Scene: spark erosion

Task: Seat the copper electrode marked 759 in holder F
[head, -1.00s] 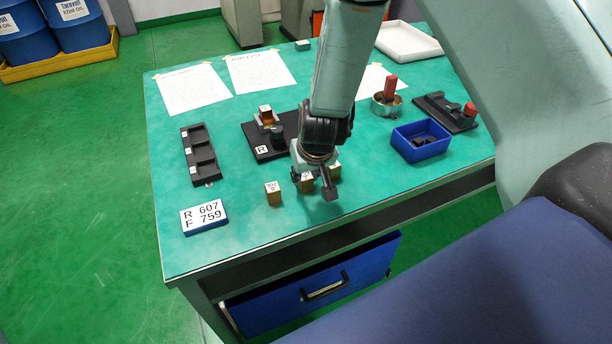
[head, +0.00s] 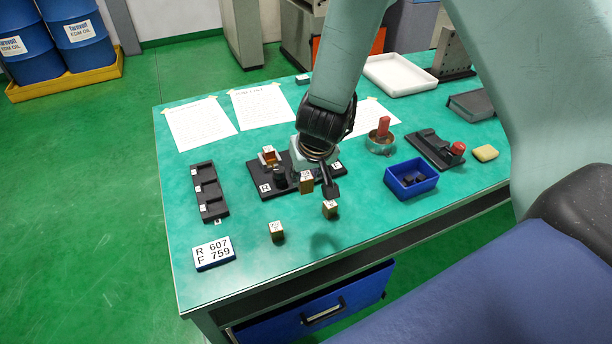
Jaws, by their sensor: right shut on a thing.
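My right gripper (head: 318,187) is shut on a small copper electrode (head: 306,184) with a white top label, too small to read. It holds it above the table, by the front edge of the black holder plate (head: 272,188). My left gripper is not in view.
A card (head: 214,253) reads R 607, F 759. A black rack (head: 209,191) lies at the left, a blue bin (head: 411,179) at the right. Beyond are a round dish (head: 380,145) with a red object, a black fixture (head: 434,149) and a yellow sponge (head: 485,153).

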